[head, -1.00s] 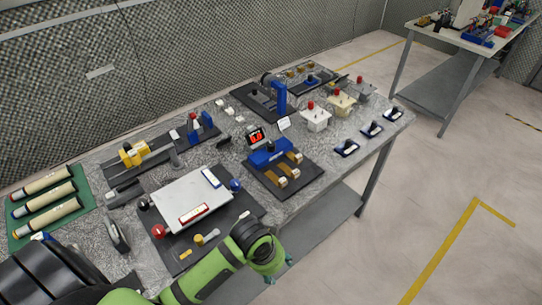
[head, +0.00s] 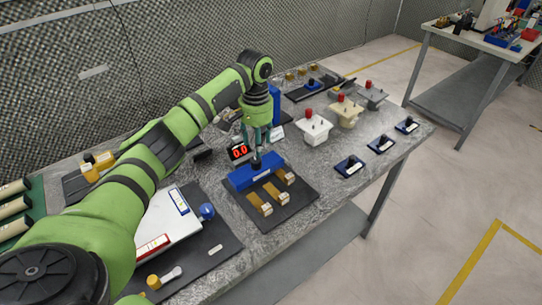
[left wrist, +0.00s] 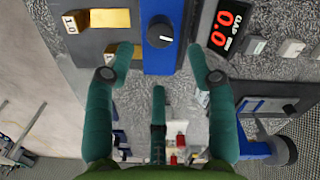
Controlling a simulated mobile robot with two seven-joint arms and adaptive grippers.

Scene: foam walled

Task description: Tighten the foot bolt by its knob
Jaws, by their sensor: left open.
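A blue block (head: 247,175) with an upright black knob (head: 256,163) on top stands on a black board. In the left wrist view the black knob (left wrist: 161,32) has a white mark, and the blue block (left wrist: 158,62) lies under it. My left gripper (head: 257,147) points down just above the knob. In the left wrist view its three dark green fingers (left wrist: 160,62) are spread, with nothing between them. The knob is ahead of the fingertips, apart from them. The bolt's shaft is hidden. My right gripper is not in view.
A red "0.0" display (head: 239,152) stands close behind the block. Brass strips with pale labelled blocks (head: 266,209) lie in front of it. White, tan and grey boxes with red knobs (head: 314,128) stand to the right. A white plate (head: 170,222) lies at left.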

